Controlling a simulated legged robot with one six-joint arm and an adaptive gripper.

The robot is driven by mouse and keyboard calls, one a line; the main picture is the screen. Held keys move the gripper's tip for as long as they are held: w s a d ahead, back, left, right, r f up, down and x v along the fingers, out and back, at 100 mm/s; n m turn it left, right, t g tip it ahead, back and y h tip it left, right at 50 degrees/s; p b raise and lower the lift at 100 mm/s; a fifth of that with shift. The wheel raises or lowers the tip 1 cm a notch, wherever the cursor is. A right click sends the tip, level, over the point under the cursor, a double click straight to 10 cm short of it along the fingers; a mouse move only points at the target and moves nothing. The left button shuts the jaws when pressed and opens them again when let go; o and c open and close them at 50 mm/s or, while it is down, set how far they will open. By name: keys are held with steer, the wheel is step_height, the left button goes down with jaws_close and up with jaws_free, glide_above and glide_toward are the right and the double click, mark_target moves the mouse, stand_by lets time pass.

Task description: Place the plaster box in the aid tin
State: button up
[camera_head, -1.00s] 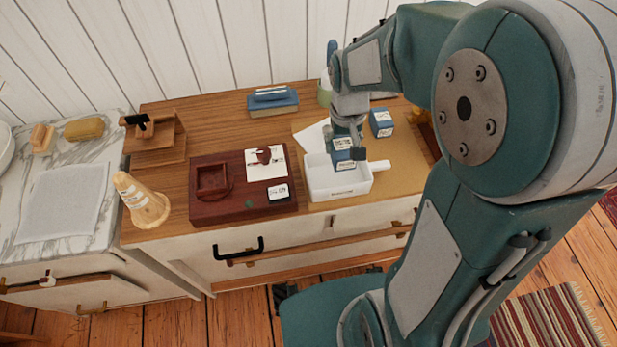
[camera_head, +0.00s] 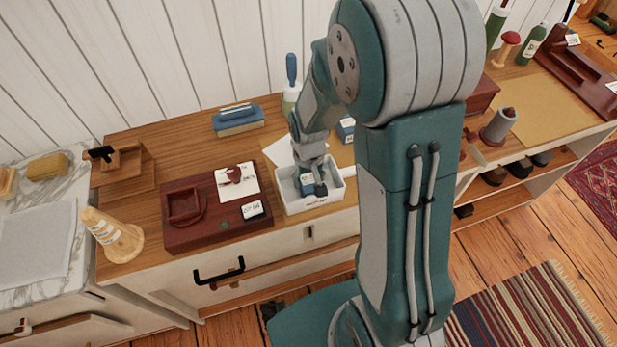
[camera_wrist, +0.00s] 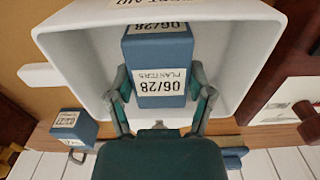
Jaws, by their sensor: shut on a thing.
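The plaster box (camera_wrist: 160,50) is a small blue box with white labels reading PLASTERS and 06/28. My gripper (camera_wrist: 160,88) is shut on it, one finger on each side. The aid tin (camera_head: 318,201) is a white open container on the dresser top; its white wall also surrounds the box in the wrist view (camera_wrist: 75,62). In the head view my gripper (camera_head: 313,186) reaches down into the tin with the box between its fingers. Whether the box touches the tin's floor is hidden.
Another blue box (camera_head: 346,129) stands just behind the tin. A dark red tray (camera_head: 190,235) with cards lies to the left. A wooden cone (camera_head: 112,238) is at far left.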

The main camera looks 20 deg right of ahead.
mark_target(309, 179)
steer(key=o, duration=1.1)
steer(key=shift+o, duration=0.2)
step_height(309, 179, up, 12)
steer(key=r, duration=0.1)
steer(key=s+r+t, duration=0.5)
steer(key=s+r, duration=0.7)
steer(key=s, duration=0.2)
steer(key=shift+s+t, duration=0.15)
steer(key=shift+t, duration=0.15)
